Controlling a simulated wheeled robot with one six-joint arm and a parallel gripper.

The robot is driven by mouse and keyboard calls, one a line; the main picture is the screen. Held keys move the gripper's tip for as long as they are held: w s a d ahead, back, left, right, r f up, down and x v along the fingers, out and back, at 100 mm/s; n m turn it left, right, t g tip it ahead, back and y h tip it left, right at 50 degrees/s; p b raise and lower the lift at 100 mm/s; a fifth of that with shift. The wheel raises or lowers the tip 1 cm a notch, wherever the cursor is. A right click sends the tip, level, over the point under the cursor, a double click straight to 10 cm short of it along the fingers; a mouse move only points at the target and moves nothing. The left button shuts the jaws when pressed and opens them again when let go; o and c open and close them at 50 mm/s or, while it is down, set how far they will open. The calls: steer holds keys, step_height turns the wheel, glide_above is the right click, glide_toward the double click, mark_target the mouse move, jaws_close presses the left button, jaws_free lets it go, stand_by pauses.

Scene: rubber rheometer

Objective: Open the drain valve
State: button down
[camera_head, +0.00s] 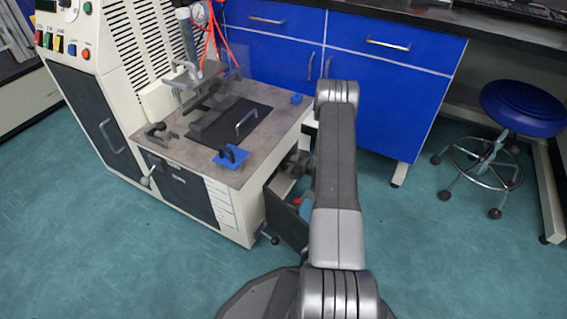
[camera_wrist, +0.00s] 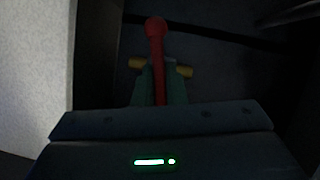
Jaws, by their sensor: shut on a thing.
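The drain valve's red handle (camera_wrist: 155,32) with a rounded end shows in the dark wrist view, upright in the picture's middle. In the head view a small red spot (camera_head: 297,201), likely the valve handle, shows low inside the machine's open side compartment. My arm hides most of my gripper and the valve there.
The rheometer machine (camera_head: 215,215) stands left of my arm, its dark side door (camera_head: 286,222) swung open. A pale panel (camera_wrist: 35,80) is close on the left in the wrist view. Blue cabinets (camera_head: 385,90) stand behind; a blue stool (camera_head: 522,107) is at right.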

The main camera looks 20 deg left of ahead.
steer(key=shift+s+f+n+t, duration=0.1)
steer(key=shift+s+n+t, duration=0.1)
steer(key=shift+n+t, duration=0.75)
steer(key=n+t, duration=0.1)
steer(key=n, duration=0.2)
steer(key=shift+s+f+n+t+y, duration=0.15)
steer(key=shift+n+t+y, duration=0.1)
steer(key=shift+t+y, duration=0.1)
steer(key=shift+s+f+n+t+y, duration=0.15)
steer(key=shift+n+t+y, duration=0.35)
steer(key=shift+n, duration=1)
steer(key=shift+w+f+n+t+y, duration=0.2)
steer(key=shift+n+t, duration=0.5)
steer(key=shift+n, duration=0.8)
steer(key=c, duration=1.5)
jaws_free()
